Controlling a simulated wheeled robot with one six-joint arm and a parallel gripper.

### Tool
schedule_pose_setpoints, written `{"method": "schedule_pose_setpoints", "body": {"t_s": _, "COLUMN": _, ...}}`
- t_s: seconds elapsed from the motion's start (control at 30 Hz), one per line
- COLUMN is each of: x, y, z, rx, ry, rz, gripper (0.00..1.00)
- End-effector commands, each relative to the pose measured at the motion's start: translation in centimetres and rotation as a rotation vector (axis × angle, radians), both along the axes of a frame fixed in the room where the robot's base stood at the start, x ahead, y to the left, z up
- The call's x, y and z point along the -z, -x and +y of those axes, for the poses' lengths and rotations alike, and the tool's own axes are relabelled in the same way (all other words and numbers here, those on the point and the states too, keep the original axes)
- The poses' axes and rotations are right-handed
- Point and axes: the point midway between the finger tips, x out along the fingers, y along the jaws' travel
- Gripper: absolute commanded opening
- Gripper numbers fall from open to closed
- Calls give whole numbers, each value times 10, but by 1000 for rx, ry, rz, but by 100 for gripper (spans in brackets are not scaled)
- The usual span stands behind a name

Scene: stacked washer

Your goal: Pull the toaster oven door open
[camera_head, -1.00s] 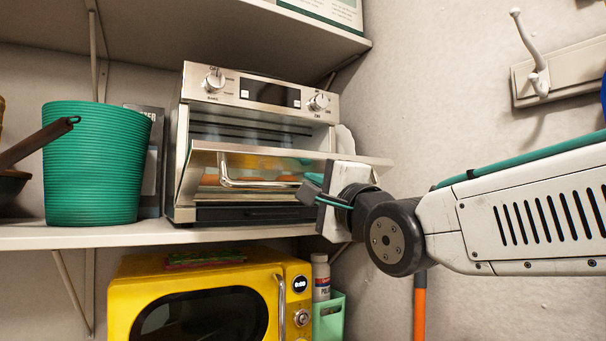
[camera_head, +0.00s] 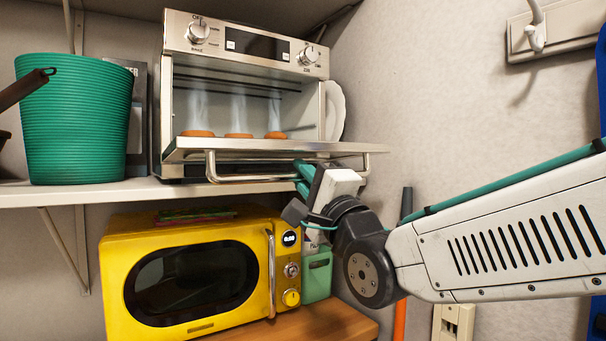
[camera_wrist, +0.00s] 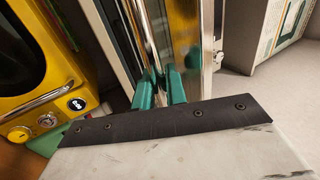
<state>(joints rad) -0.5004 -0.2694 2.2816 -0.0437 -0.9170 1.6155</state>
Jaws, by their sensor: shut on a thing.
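The silver toaster oven (camera_head: 245,45) stands on the white shelf. Its door (camera_head: 280,147) is swung down to about level, and the inside shows several round orange-brown items (camera_head: 238,135) with steam above them. The door's bar handle (camera_head: 240,180) runs along the door's front edge. My gripper (camera_head: 302,178) is at the right part of this handle, coming from the lower right. In the wrist view its green fingers (camera_wrist: 160,90) are close together on the handle by the metal door edge. The exact contact is partly hidden.
A green ribbed bucket (camera_head: 78,120) stands left of the oven on the shelf (camera_head: 100,192). A yellow microwave (camera_head: 115,285) sits below, with a green container (camera_head: 317,277) beside it. A wall hook rack (camera_head: 560,35) is at upper right. Open air lies before the door.

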Motion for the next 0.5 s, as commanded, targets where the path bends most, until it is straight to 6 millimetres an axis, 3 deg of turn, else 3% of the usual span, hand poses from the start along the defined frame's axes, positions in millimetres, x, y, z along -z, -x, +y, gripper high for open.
{"method": "schedule_pose_setpoints", "body": {"t_s": 0.17, "x": -1, "y": 0, "z": -1, "rx": 1, "ry": -1, "rz": -1, "gripper": 0}}
{"method": "schedule_pose_setpoints", "body": {"t_s": 0.2, "x": -1, "y": 0, "z": -1, "rx": 1, "ry": -1, "rz": -1, "gripper": 22}}
{"method": "schedule_pose_setpoints", "body": {"t_s": 0.23, "x": -1, "y": 0, "z": -1, "rx": 1, "ry": -1, "rz": -1, "gripper": 30}}
{"method": "schedule_pose_setpoints", "body": {"t_s": 0.5, "x": -1, "y": 0, "z": 0, "rx": 0, "ry": -1, "rz": -2, "gripper": 32}}
